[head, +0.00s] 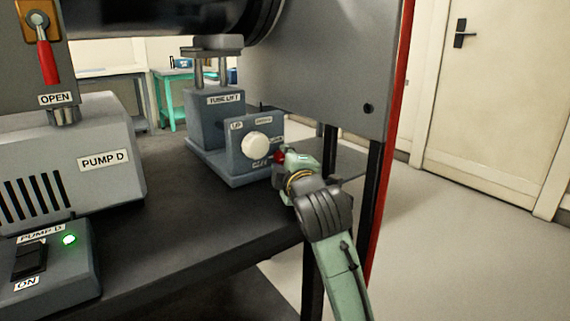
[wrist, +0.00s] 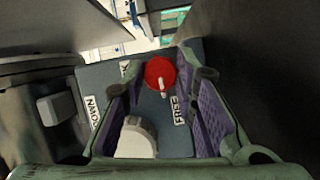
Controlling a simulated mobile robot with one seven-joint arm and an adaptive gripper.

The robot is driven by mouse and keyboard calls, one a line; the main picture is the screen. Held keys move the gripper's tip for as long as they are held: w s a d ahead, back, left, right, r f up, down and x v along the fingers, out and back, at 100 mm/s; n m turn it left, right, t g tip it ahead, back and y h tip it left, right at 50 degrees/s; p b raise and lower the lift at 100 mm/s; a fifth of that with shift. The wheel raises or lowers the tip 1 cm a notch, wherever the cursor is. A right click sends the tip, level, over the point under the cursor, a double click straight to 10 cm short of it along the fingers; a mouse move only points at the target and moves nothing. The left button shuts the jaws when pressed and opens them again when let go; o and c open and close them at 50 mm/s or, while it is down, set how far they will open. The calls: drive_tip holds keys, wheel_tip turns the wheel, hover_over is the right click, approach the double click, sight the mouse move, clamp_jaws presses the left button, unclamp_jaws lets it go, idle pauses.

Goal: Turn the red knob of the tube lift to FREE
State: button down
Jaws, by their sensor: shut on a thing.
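The tube lift (head: 213,112) is a blue-grey unit on the dark bench, with a control box at its front right. Its red knob (head: 279,157) shows small beside my gripper (head: 287,164). In the wrist view the red knob (wrist: 157,70) is between the fingertips of my gripper (wrist: 168,72), which is shut on it. The knob's white pointer mark points down in the picture, toward the FREE label (wrist: 178,110) side. A label at the upper left of the knob is mostly hidden by the left finger. The white knob (head: 256,146) is beside the red one.
The white knob also shows low between my fingers in the wrist view (wrist: 136,138). A grey panel (head: 330,70) hangs above right of the lift. PUMP D (head: 85,165) stands at left, with its switch box lit green. Open floor (head: 470,240) lies right.

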idle(0.3)
drive_tip(key=c, duration=1.3)
unclamp_jaws()
drive_tip(key=v, duration=1.2)
